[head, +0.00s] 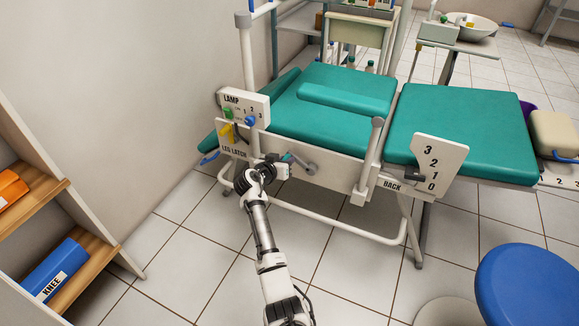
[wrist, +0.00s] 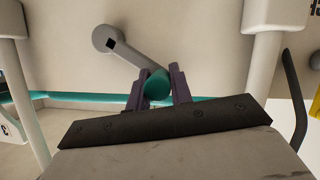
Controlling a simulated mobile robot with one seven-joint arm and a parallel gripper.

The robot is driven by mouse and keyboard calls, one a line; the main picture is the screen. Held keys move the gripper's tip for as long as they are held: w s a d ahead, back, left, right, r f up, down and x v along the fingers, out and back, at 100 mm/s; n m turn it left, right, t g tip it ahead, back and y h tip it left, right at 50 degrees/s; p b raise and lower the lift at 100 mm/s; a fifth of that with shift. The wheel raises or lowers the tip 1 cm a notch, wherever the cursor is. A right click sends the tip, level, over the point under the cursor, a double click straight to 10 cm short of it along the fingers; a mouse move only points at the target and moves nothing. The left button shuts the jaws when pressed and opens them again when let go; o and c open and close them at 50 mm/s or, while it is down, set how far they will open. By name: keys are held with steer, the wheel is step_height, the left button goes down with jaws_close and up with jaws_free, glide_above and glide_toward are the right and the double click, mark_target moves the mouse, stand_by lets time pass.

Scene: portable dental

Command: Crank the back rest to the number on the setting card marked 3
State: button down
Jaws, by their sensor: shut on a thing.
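My gripper (head: 281,168) is at the side of the green couch, shut on the teal grip of the crank handle (head: 298,162). In the wrist view the grip (wrist: 157,86) sits between the two dark fingers, and the grey crank arm (wrist: 128,56) runs up left to its hub. The back rest (head: 462,135) is the green cushion at the right and looks nearly flat. The white BACK scale plate (head: 440,160) reads 3, 2, 1, 0 from top to bottom. Its dark pointer (head: 414,175) appears about level with 1. No setting card's number is readable.
A LAMP panel (head: 245,106) and the LEG LATCH plate (head: 232,143) are just left of my gripper. A shelf with a blue KNEE bolster (head: 55,270) stands at the left. A blue stool (head: 530,285) is at front right. The middle floor is clear.

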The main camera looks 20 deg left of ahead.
steer(key=f+n+b, duration=0.1)
steer(key=b, duration=0.1)
steer(key=a+f+n+h+b, duration=0.1)
steer(key=f, duration=0.1)
steer(key=f+n+h+b, duration=0.1)
steer(key=b, duration=0.1)
steer(key=shift+w+a+f+t+b, duration=0.1)
steer(key=shift+a+f+t+b, duration=0.15)
steer(key=shift+t+b, duration=0.1)
steer(key=shift+d+f, duration=0.1)
steer(key=shift+f, duration=0.1)
steer(key=c, duration=1.3)
jaws_free()
steer(key=shift+o, duration=0.2)
steer(key=shift+n, duration=0.3)
